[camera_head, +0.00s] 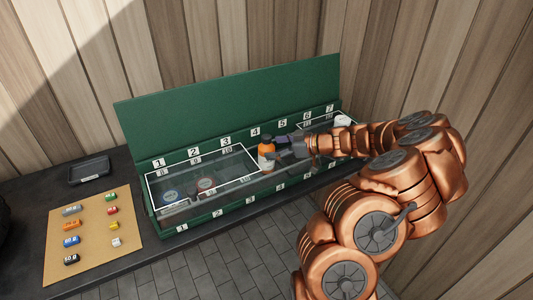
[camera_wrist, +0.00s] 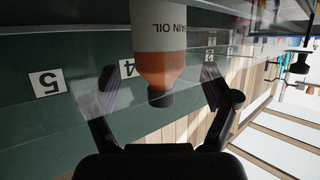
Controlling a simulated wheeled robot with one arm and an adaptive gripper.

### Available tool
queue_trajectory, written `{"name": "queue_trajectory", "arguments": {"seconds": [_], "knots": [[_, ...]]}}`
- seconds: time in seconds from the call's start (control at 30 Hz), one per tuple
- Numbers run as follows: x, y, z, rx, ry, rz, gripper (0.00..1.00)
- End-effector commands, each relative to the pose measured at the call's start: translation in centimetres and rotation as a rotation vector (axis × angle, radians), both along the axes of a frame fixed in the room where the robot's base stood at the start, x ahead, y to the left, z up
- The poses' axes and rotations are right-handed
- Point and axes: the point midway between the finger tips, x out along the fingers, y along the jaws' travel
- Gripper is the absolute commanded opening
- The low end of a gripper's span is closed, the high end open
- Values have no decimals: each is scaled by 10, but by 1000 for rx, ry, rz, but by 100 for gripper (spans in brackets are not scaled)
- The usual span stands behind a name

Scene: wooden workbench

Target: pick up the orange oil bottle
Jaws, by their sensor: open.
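The orange oil bottle (camera_head: 267,150) stands upright in the green box near label 4, with an orange upper part, a black cap and a white label. In the wrist view the bottle (camera_wrist: 165,50) appears upside down, and part of its label reads "AIN OIL". My gripper (camera_head: 277,150) reaches in from the right at the bottle's upper part. In the wrist view my gripper (camera_wrist: 160,75) is open, with one finger on each side of the bottle and gaps showing on both sides. The bottle's lower end is cut off in the wrist view.
The long green box (camera_head: 230,98) has a raised back panel, numbered labels and clear panels. Round items (camera_head: 206,184) lie in its left part, and a white item (camera_head: 343,121) is at its right end. A black tray (camera_head: 89,170) and a tan board (camera_head: 95,246) with several small coloured pieces lie left.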

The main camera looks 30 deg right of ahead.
Motion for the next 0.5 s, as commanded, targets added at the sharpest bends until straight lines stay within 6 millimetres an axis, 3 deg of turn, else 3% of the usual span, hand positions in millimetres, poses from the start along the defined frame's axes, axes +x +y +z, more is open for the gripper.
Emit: {"name": "queue_trajectory", "arguments": {"seconds": [0.37,0.5], "knots": [[10,7,-5,0,0,1,86],[10,7,-5,0,0,1,75]]}}
